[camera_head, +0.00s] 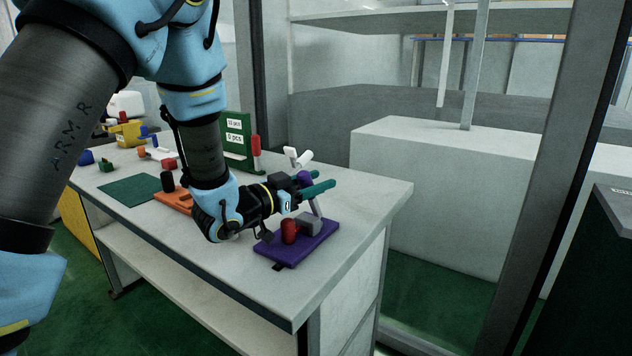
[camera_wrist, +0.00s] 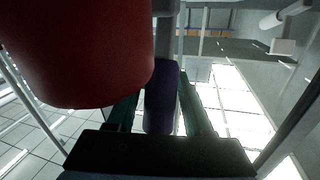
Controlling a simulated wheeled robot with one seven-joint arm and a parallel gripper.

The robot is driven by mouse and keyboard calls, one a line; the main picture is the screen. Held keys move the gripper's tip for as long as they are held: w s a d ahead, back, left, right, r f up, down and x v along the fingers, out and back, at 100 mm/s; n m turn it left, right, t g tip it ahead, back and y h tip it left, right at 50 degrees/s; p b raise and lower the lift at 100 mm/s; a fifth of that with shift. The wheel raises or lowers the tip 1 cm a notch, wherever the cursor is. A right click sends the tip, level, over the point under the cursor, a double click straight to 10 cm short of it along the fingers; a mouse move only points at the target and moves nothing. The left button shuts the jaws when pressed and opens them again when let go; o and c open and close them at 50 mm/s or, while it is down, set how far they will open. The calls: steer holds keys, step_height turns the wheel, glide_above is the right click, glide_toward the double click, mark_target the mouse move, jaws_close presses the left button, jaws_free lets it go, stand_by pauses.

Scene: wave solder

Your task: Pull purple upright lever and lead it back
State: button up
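The purple upright lever has a dark purple grip (camera_head: 304,178) on a grey shaft (camera_head: 316,207) that rises, slightly tilted, from a purple base plate (camera_head: 303,244). My gripper (camera_head: 320,183) reaches in level from the left, with its teal fingers on either side of the grip. In the wrist view the purple grip (camera_wrist: 161,100) stands between the two fingers (camera_wrist: 160,105), which look spread with a small gap to it. Contact is hard to make out. A red cylinder (camera_wrist: 85,45) hides part of the left finger there.
The red cylinder (camera_head: 289,231) and a grey block (camera_head: 310,223) sit on the purple base plate. A white handle (camera_head: 297,157) stands just behind my gripper. An orange base (camera_head: 175,200) and a green sign (camera_head: 238,140) are to the left. The table's (camera_head: 350,210) right end is clear.

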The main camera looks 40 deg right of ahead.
jaws_close()
stand_by(1.1)
